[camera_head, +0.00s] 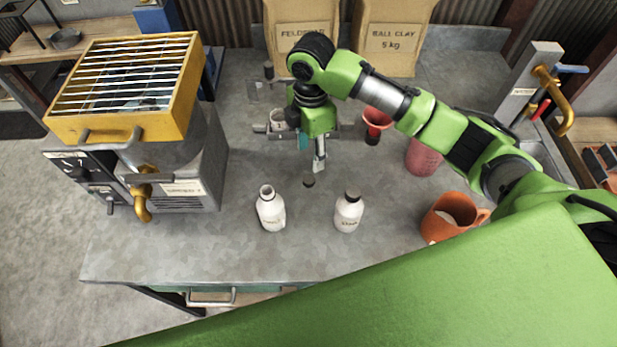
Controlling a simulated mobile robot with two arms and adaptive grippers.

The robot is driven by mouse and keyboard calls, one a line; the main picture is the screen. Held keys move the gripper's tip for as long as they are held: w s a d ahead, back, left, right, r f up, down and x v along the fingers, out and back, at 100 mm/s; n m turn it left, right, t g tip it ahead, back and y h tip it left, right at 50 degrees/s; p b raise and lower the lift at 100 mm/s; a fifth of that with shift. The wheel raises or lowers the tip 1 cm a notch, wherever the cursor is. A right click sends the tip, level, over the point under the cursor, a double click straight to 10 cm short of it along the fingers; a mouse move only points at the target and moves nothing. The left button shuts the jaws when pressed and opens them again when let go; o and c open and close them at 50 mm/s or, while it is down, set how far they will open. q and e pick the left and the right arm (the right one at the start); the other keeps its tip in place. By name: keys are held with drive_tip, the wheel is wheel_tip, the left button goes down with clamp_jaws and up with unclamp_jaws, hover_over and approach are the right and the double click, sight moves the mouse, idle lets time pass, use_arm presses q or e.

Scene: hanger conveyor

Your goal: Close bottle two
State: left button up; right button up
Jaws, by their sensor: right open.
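Two small white bottles stand upright on the grey bench. The left bottle (271,211) shows an open-looking neck. The right bottle (348,213) has a dark cap on it. Their labels are too small to read, so I cannot tell which is bottle two. My left gripper is not in view.
An orange mug (453,216) and a reddish cup (423,158) stand to the right. A red funnel (378,122) is behind my right arm. A yellow-framed heater (125,85) stands at left, clay bags (392,40) at the back. The bench front is clear.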

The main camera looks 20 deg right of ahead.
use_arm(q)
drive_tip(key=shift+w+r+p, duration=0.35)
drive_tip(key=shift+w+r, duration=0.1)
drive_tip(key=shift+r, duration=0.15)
use_arm(e)
hover_over(309, 179)
drive_tip(key=shift+d+f, duration=0.15)
drive_tip(key=shift+f, duration=2.5)
drive_tip(key=shift+f, duration=0.2)
wheel_tip(309, 179, down, 4)
drive_tip(key=shift+r+p, duration=0.15)
drive_tip(key=shift+p, duration=0.9)
drive_tip(key=shift+f, duration=0.55)
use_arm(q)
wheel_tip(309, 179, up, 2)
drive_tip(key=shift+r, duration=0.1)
use_arm(e)
drive_tip(key=c, duration=0.8)
